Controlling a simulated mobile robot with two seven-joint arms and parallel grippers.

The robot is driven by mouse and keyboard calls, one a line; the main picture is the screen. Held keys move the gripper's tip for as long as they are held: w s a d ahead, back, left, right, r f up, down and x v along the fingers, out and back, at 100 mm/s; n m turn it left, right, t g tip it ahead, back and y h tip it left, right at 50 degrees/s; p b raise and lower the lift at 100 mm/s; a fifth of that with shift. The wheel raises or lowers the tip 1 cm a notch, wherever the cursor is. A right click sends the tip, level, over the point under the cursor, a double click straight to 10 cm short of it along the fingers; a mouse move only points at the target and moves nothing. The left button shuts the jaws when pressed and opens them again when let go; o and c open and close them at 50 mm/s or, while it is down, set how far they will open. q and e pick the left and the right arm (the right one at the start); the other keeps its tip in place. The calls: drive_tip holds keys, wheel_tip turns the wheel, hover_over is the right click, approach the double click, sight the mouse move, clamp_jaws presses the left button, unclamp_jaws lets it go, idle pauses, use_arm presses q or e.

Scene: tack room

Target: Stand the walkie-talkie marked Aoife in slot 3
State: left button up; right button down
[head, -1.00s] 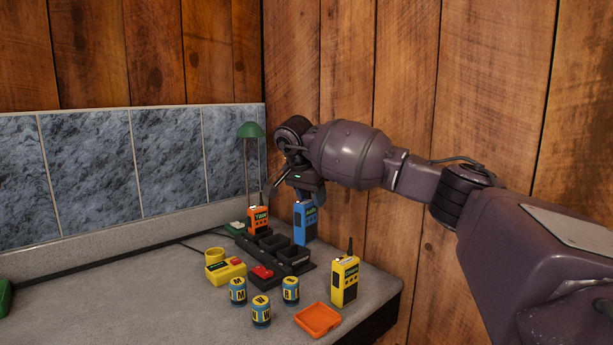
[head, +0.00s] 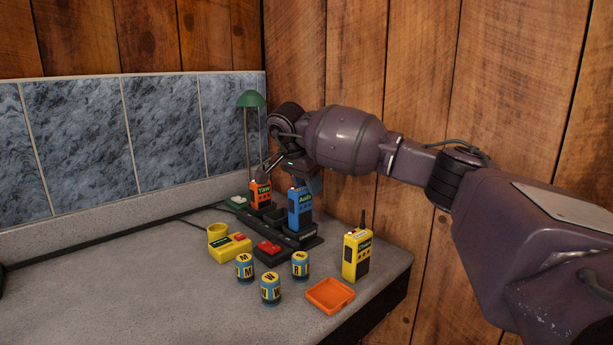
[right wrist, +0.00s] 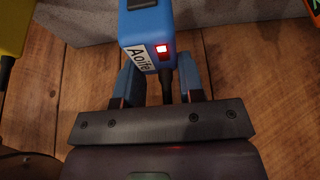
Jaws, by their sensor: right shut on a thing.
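The blue walkie-talkie (head: 300,209) bears the name Aoife, which also reads on it in the right wrist view (right wrist: 140,30). My right gripper (head: 308,182) is shut on its upper end; in the right wrist view the fingers (right wrist: 161,82) flank it, its dark antenna lies between them and a red light glows on it. It is upright at the near right part of the dark charging rack (head: 311,243). I cannot tell whether its base is seated in a slot or just above. The slot numbers are too small to read. My left gripper is not in view.
An orange walkie-talkie (head: 260,194) stands in the rack's far left part. A yellow walkie-talkie (head: 356,255) stands at the right, near an orange tray (head: 330,296). Several labelled batteries (head: 271,289) and a yellow device (head: 230,246) stand in front. A green lamp (head: 251,99) is behind.

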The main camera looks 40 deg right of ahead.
drive_tip(key=shift+f, duration=0.75)
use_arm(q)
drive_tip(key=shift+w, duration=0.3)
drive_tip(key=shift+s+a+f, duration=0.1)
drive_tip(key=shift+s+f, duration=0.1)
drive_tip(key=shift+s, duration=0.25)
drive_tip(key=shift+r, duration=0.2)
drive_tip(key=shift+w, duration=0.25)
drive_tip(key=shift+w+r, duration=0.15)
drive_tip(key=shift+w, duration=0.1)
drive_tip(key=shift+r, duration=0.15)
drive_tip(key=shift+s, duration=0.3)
